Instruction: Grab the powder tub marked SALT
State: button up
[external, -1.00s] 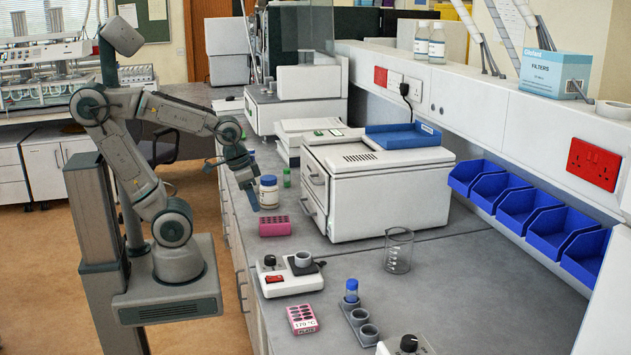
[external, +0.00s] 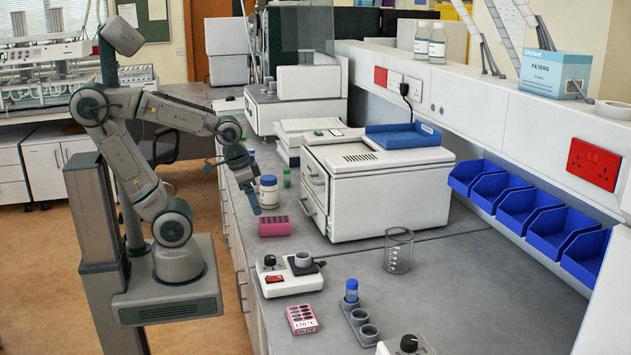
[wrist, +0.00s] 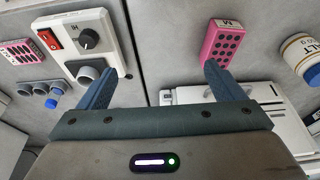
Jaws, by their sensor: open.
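The powder tub marked SALT (external: 269,192) is a white tub with a blue lid. It stands upright on the grey bench, left of the white oven-like box, behind the pink block. In the wrist view the tub (wrist: 303,58) is at the right edge, partly cut off, with "ALT" readable on its label. My gripper (wrist: 160,82) is open with nothing between its fingers. In the external view my gripper (external: 250,196) hangs over the bench edge, just left of the tub and apart from it as far as I can tell.
A pink block (external: 274,226) sits just in front of the tub. A small green-capped vial (external: 287,178) stands behind it. The white box (external: 375,185) bounds the right side. A hotplate (external: 289,275) and a glass beaker (external: 398,250) stand nearer the camera.

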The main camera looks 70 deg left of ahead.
notch_tip(320, 180, up, 3)
jog(key=n+g+b, duration=0.2)
jog(key=n+g, duration=0.1)
jog(key=n, duration=1.1)
send_over(269, 186)
jog(key=w+a, duration=0.1)
jog(key=a, duration=0.2)
jog(key=shift+a+f, duration=0.35)
jog(key=shift+f, duration=0.05)
notch_tip(269, 186, down, 8)
jog(key=shift+d+r, duration=0.15)
jog(key=f, duration=0.1)
jog(key=f+p, duration=0.1)
jog(key=f, duration=0.1)
jog(key=d+f, duration=0.1)
jog(key=shift+s+f, duration=0.3)
jog(key=shift+s, duration=0.05)
jog(key=shift+a+f, duration=0.1)
jog(key=shift+f, duration=0.3)
